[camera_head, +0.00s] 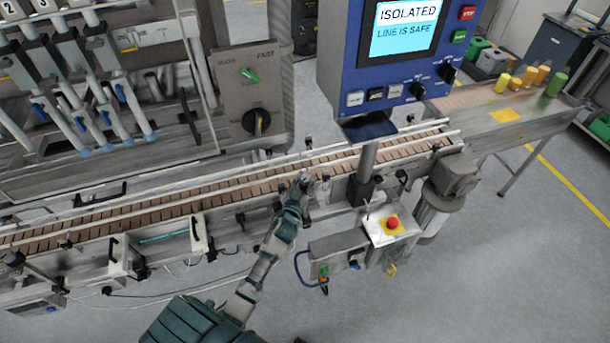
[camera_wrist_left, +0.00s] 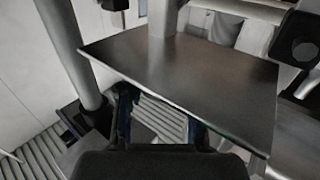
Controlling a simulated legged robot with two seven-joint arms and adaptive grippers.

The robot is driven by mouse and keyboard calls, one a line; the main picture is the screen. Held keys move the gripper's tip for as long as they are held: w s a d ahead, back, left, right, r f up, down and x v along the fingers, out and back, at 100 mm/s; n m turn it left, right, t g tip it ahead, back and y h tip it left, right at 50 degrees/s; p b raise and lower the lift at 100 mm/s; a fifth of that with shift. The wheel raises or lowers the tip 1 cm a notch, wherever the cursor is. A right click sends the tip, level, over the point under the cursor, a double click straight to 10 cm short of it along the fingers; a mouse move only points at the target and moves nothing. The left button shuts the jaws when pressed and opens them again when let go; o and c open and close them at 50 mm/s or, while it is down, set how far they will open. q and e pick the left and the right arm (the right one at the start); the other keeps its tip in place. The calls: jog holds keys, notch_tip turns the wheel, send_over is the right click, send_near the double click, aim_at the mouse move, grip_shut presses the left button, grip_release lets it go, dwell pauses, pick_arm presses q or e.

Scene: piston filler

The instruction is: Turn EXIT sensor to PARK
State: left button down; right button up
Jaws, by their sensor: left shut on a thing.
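My left gripper (camera_head: 301,184) is at the near rail of the conveyor (camera_head: 215,183), left of the control panel's post. It is shut on a small fitting there, apparently the EXIT sensor; the jaws mostly hide it, and no EXIT or PARK lettering is readable. A small pale fitting (camera_head: 323,188) stands just right of the jaws. In the left wrist view, a dark flat plate (camera_wrist_left: 185,80) covers the fingertips, and the gripper (camera_wrist_left: 162,122) shows only in part below its edge. My right gripper is not in view.
The blue control panel (camera_head: 385,50) reads ISOLATED, LINE IS SAFE. A grey box with a red emergency button (camera_head: 392,223) stands right of my arm. A SLOW/FAST panel (camera_head: 250,95) is behind the conveyor. Yellow and green pieces (camera_head: 530,78) stand at the far right.

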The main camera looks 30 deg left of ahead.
pick_arm(q)
jog(key=m+h+p, duration=0.1)
jog(key=h+p, duration=0.1)
jog(key=shift+s+a+m+h, duration=0.1)
jog(key=shift+a+m+h, duration=0.05)
jog(key=shift+m+h, duration=0.25)
jog(key=c, duration=1.9)
grip_release()
jog(key=shift+f+m+h+p, duration=0.1)
jog(key=shift+m+h+p, duration=0.2)
jog(key=shift+m+h, duration=0.3)
jog(key=m+h, duration=0.1)
jog(key=h, duration=0.1)
jog(key=shift+h, duration=0.3)
jog(key=m+h, duration=0.2)
jog(key=h, duration=0.1)
jog(key=shift+f+g, duration=0.15)
jog(key=shift+g, duration=0.25)
jog(key=shift+m+h+b, duration=0.35)
jog(key=shift+m+h, duration=0.25)
jog(key=shift+h, duration=0.2)
jog(key=shift+o, duration=0.2)
jog(key=shift+r+g, duration=0.25)
jog(key=shift+g, duration=0.05)
jog(key=o, duration=1.1)
